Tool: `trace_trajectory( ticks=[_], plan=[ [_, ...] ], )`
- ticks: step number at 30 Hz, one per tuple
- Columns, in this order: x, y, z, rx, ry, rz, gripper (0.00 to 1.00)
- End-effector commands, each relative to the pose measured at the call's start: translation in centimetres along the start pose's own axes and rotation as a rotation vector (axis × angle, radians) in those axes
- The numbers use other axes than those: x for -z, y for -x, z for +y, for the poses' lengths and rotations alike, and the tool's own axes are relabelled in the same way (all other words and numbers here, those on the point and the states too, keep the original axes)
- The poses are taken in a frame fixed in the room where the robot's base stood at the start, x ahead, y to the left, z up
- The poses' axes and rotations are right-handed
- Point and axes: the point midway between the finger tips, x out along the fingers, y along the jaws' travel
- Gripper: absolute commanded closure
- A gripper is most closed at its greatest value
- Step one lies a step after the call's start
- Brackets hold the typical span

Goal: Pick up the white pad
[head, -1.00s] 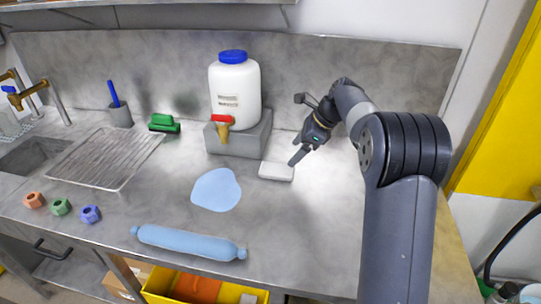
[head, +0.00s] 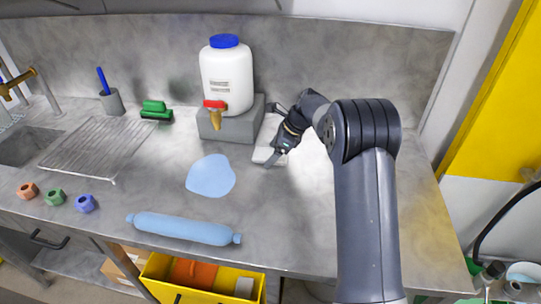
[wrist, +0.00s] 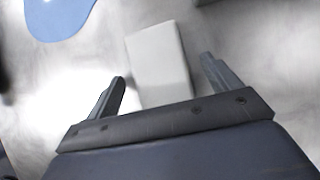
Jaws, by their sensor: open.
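The white pad (head: 263,154) lies flat on the grey counter, in front of and to the right of the grey block under the white jug. My gripper (head: 271,160) is at the pad in the head view and covers its right part. In the wrist view the pad (wrist: 158,60) is a pale block lying ahead of and partly between the two open fingers of my gripper (wrist: 165,80). Its near end reaches down to the gripper's body. Clear gaps show on both sides of the pad, and the fingers do not appear to touch it. The height above the counter is hard to tell.
The white jug (head: 228,80) with a blue cap and red tap stands on a grey block (head: 232,124) close by. A flat blue patch (head: 211,176) and a blue roller (head: 184,229) lie nearer the front. The counter right of the pad is free.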

Motion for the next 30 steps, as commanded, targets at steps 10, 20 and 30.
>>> trace_trajectory(
  ticks=[10,20,30],
  plan=[
    [-0.01,-0.11,-0.01,0.001,0.001,0.000,0.15],
    [0.16,-0.39,0.01,0.000,0.001,0.000,0.15],
    [0.24,-0.51,-0.01,0.001,0.001,0.000,0.38]
  ],
)
